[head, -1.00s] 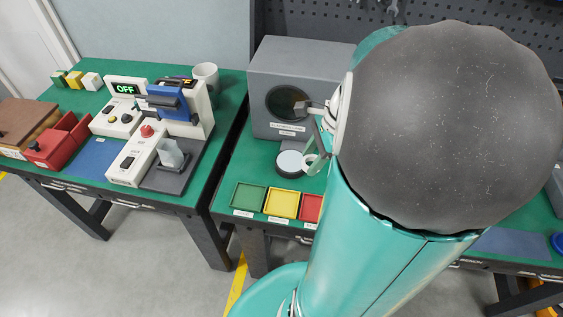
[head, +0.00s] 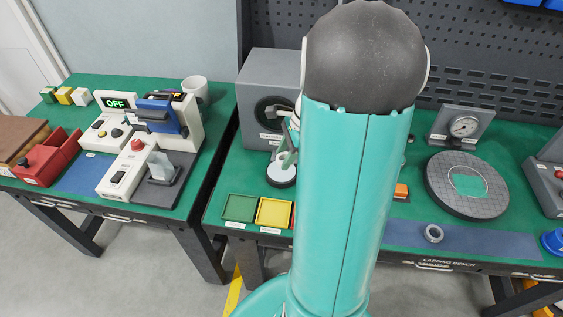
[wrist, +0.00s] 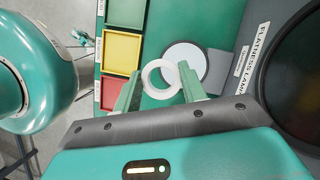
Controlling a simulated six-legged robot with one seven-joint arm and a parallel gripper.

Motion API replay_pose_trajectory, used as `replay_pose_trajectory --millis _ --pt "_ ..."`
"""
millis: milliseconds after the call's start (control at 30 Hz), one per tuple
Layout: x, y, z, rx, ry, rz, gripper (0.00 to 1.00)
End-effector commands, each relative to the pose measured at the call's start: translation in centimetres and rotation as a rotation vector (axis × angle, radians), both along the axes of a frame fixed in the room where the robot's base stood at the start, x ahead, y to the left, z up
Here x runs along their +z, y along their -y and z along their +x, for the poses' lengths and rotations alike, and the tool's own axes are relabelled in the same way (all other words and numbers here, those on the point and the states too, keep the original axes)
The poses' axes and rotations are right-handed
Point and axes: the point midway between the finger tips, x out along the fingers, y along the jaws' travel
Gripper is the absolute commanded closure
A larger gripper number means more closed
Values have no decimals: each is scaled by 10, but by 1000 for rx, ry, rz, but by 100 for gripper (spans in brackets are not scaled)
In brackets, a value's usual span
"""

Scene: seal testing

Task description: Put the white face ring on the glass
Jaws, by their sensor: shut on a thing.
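The white face ring (wrist: 148,84) is held between the two pale green fingers of my gripper (wrist: 160,88) in the wrist view. The glass (wrist: 190,55) is a pale round disc with a dark rim, partly behind the ring in that view. In the head view the glass (head: 281,178) lies on the green bench before the grey lamp box, and my gripper (head: 286,158) is just above its far part. The gap between ring and glass cannot be judged.
The flatness lamp box (head: 262,80) stands close behind my gripper. Green (head: 239,207) and yellow (head: 273,212) trays lie in front of the glass; a red tray (wrist: 115,97) shows in the wrist view. A lapping plate (head: 440,190) and a grey ring (head: 433,233) lie to the right.

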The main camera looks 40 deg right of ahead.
Motion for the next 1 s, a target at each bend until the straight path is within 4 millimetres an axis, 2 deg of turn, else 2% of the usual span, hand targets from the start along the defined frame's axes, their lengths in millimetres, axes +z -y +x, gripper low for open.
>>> replay_pose_trajectory --millis 33,200,433,633,1000 --pt "-11 3 6 0 -3 4 88" --pt "-32 12 23 3 -1 1 88" --pt "-46 18 33 2 0 0 88" --pt "-73 18 32 1 -1 2 88" --pt "-78 17 32 1 0 0 88"
